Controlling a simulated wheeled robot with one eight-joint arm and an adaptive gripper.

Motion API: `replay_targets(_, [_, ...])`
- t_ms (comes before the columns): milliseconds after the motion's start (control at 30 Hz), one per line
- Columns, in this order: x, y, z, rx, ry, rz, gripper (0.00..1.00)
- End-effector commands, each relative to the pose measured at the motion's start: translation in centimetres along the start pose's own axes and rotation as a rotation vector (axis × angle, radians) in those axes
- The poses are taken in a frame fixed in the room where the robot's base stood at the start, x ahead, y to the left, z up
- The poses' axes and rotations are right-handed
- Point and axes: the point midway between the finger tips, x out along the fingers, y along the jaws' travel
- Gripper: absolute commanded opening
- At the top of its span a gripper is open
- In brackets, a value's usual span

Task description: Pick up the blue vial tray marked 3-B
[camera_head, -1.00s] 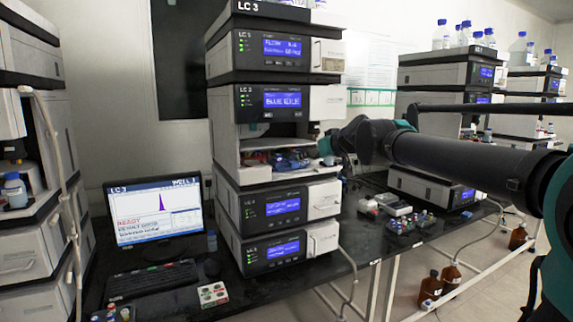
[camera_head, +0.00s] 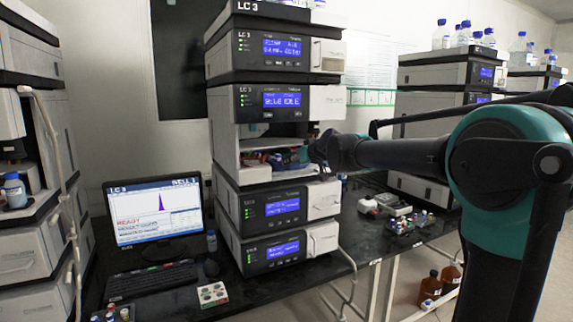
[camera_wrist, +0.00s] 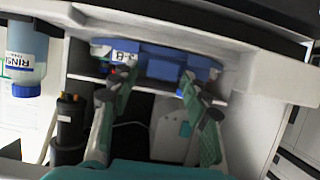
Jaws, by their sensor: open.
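The blue vial tray (camera_wrist: 158,65) sits in the open bay of the LC 3 stack. A white label ending in "B" shows on its left part in the wrist view; the rest of the label is unclear. In the head view, blue parts of it (camera_head: 291,157) show inside the bay, partly hidden by my wrist. My gripper (camera_wrist: 160,82) is open, its two green-padded fingers pointing at the tray's front edge, with the tips close to it. I cannot tell whether they touch. In the head view, my gripper (camera_head: 313,150) is at the bay's right side, mostly hidden.
The white bay wall (camera_wrist: 272,75) stands close on the right in the wrist view. A RINSE bottle (camera_wrist: 27,62) and a dark cylinder (camera_wrist: 69,128) are on the left. In the head view, small racks (camera_head: 405,222) stand on the bench below my arm.

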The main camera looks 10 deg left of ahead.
Motion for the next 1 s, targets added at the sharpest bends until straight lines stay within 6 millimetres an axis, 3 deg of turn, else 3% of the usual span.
replay_targets(267, [0.24, -0.01, 0.02, 0.000, 0.000, 0.000, 0.47])
replay_targets(633, [0.22, -0.01, 0.02, 0.000, 0.000, 0.000, 0.01])
replay_targets(1000, [0.02, -0.01, -0.46, 0.000, 0.000, 0.000, 0.00])
